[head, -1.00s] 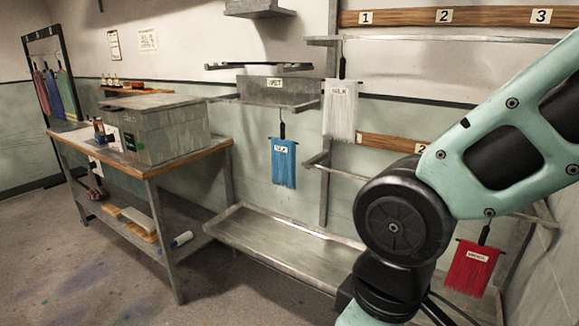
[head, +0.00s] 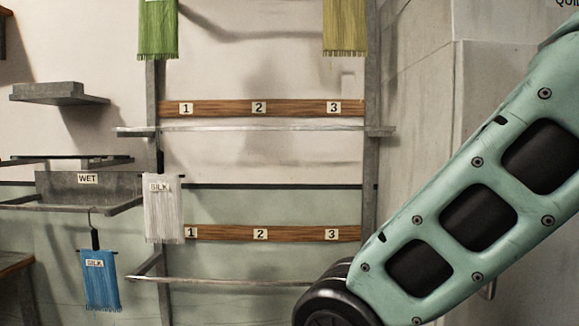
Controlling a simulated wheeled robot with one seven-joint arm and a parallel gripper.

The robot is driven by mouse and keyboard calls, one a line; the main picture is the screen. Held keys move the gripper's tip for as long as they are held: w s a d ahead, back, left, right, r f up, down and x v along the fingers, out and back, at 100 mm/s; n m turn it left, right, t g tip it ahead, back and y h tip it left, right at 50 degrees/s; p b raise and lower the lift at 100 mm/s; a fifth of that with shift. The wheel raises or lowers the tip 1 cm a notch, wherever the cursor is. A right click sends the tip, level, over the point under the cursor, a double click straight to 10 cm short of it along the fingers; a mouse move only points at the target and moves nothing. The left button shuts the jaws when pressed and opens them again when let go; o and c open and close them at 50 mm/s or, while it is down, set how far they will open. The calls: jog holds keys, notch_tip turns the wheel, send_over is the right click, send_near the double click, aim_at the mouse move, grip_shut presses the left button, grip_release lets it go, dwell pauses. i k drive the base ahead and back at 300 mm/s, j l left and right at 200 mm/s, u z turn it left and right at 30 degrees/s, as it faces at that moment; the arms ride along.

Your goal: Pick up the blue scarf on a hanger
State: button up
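The blue scarf (head: 100,284) hangs at the lower left in the head view, with fringe at its bottom and a label reading SILK. Its dark hanger (head: 95,238) has a thin hook that reaches up to the grey ledge marked WET. My arm crosses the right side of the view, well apart from the scarf. My gripper is out of view, so its state does not show.
A green scarf (head: 158,28) and a yellow-green scarf (head: 345,27) hang higher. A lower rail (head: 235,281) runs below. A wooden table edge (head: 15,264) shows at far left.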

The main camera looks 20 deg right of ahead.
aim_at(100, 281)
jog(key=i+j+z, duration=0.15)
jog(key=i+j, duration=0.15)
jog(key=j, duration=0.75)
jog(key=i+j+z, duration=0.2)
jog(key=j, duration=0.85)
jog(key=i+j+z, duration=0.15)
jog(key=i+j, duration=0.15)
jog(key=j, duration=0.8)
jog(key=i+j+z, duration=0.15)
jog(key=j, duration=0.95)
jog(key=j+z, duration=0.2)
jog(key=j, duration=0.95)
